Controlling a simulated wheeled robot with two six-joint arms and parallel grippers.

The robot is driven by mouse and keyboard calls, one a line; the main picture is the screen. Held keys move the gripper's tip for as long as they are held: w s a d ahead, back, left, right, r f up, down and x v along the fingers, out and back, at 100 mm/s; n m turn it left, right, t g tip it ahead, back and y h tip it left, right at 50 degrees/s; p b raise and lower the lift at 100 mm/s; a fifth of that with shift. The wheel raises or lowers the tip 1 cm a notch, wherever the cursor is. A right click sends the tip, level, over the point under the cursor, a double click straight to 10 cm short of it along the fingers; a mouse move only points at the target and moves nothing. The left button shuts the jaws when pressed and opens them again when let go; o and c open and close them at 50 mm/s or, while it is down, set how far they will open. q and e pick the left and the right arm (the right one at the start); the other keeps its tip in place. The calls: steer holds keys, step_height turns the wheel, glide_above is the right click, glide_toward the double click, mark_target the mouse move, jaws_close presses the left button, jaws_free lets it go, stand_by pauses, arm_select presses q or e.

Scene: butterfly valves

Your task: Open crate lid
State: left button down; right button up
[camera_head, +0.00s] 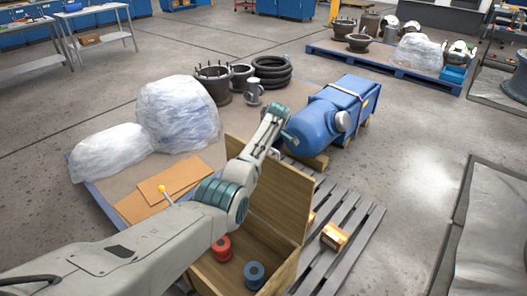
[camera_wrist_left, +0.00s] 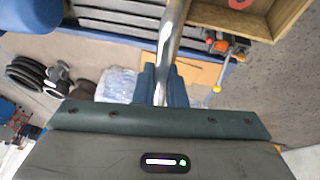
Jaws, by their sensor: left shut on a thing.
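The wooden crate (camera_head: 280,280) stands in front of me with its top open. A tall wooden panel, seemingly its lid (camera_head: 285,195), stands raised at the far side. A red part (camera_head: 222,248) and a blue part (camera_head: 254,274) show inside. My left arm reaches over the crate. My left gripper (camera_wrist_left: 163,92) is shut on a shiny metal bar (camera_wrist_left: 173,40) in the left wrist view. The bar's far end leaves the picture. In the head view the fingers are mostly hidden behind my wrist. The crate's edge (camera_wrist_left: 268,30) shows at the upper right of the wrist view.
A slatted pallet (camera_head: 345,235) with a small wooden box (camera_head: 335,236) lies right of the crate. A blue tank (camera_head: 320,122) stands beyond the lid. Plastic-wrapped bundles (camera_head: 178,112) and cardboard sheets (camera_head: 180,180) lie to the left.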

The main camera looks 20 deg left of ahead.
arm_select(q)
steer(key=c, duration=1.5)
jaws_free()
steer(key=b+v, duration=0.1)
steer(key=v, duration=0.9)
steer(key=shift+r, duration=0.35)
steer(key=shift+s+d, duration=0.1)
